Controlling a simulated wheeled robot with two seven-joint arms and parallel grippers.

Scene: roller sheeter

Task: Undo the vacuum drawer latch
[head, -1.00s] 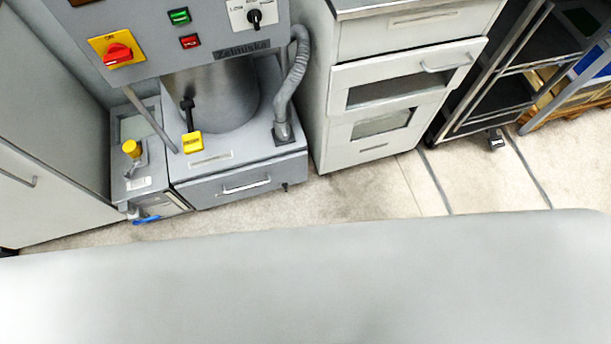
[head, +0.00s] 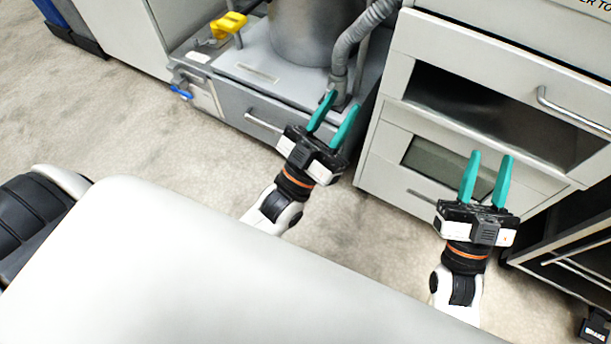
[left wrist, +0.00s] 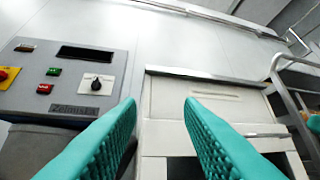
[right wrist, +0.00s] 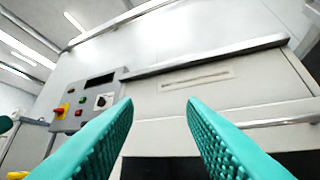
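The grey roller sheeter's base holds a low drawer (head: 228,100) with a bar handle (head: 262,123), in the head view. It looks shut. No latch shows clearly; the drawer's right end is behind my left gripper. A blue lever (head: 181,93) sits low on the small box at the base's left side. My left gripper (head: 341,106) is open and empty, overlapping the drawer's right end in the picture. My right gripper (head: 489,163) is open and empty in front of the white cabinet. Both wrist views show spread teal fingers with nothing between them.
A white cabinet (head: 390,172) with drawers stands right of the machine. A grey hose (head: 347,50) runs down to the base. A yellow part (head: 228,24) stands above the box. A dark rack (head: 570,245) is at the right. The floor (head: 110,130) at left is clear.

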